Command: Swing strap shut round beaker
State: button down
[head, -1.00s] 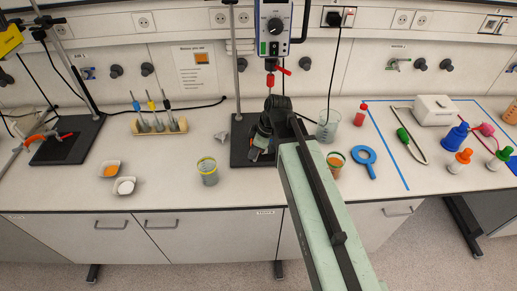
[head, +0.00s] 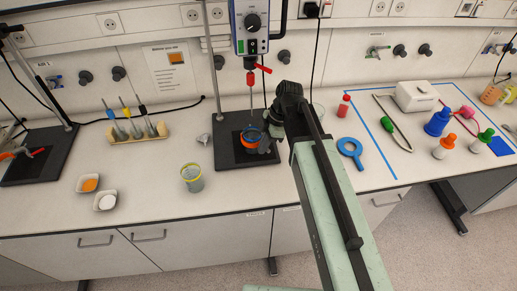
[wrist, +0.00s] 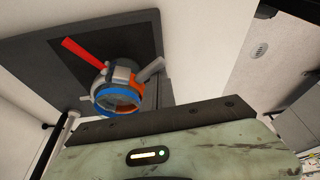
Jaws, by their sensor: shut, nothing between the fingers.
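A small beaker (head: 250,141) stands on the black base plate of the stirrer stand, below the stirrer shaft. A blue band rings its upper part, with orange below. The wrist view shows the blue band (wrist: 117,108) around it, with orange and grey parts at its side and a red lever (wrist: 85,52) beyond. I cannot tell whether the strap's end is closed. My gripper (head: 270,143) is shut and empty, close at the beaker's right side; whether it touches is unclear. Its fingertips are not clear in the wrist view.
The stirrer motor (head: 250,27) hangs above the beaker, with a stand rod (head: 217,80) at left. A yellow-rimmed beaker (head: 192,180) stands front left. A blue ring (head: 350,150) lies right of my arm. The bench front between is clear.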

jog(key=shift+w+d, duration=0.1)
jog(key=shift+w, duration=0.2)
jog(key=shift+d, duration=0.1)
dwell(0.3)
jog(key=shift+s+a, duration=0.25)
jog(key=shift+s, duration=0.05)
notch_tip(320, 180, up, 10)
jog(key=p, duration=0.9)
jog(key=shift+f+p, duration=0.2)
jog(key=shift+p, duration=0.15)
jog(key=shift+a, duration=0.1)
